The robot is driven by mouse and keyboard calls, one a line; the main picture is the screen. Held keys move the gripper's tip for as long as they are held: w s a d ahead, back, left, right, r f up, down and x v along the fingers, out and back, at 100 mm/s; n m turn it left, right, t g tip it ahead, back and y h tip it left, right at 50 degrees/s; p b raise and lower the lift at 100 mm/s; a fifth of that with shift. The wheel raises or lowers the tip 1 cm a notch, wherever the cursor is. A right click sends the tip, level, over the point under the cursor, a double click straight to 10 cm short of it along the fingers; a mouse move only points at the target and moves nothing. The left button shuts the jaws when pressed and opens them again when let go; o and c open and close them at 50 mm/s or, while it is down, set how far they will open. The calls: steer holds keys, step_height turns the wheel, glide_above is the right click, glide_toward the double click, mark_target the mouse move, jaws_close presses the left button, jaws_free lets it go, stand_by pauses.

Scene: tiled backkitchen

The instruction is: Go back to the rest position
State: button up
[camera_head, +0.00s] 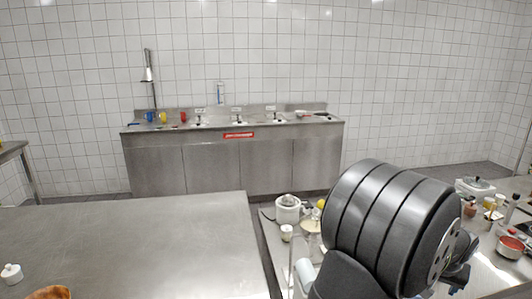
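A large dark grey ribbed cylinder at the lower right, close to the camera, looks like part of my own arm. It hides much of the worktop behind it. A small dark part just past its right end may be my gripper (462,274). It is mostly hidden, and I cannot make out fingers or anything held.
A cluttered worktop at right holds a white appliance (288,209) and a red bowl (511,247). A steel sink counter (235,165) stands along the tiled wall.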

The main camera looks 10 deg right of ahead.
steer(key=s+r, duration=0.5)
steer(key=s, duration=0.3)
step_height(320, 180, up, 10)
steer(key=w+a+n, duration=0.1)
steer(key=w+a, duration=0.3)
steer(key=w, duration=0.3)
steer(key=shift+a+r+y, duration=0.15)
steer(key=shift+r+y, duration=0.1)
steer(key=shift+y, duration=0.05)
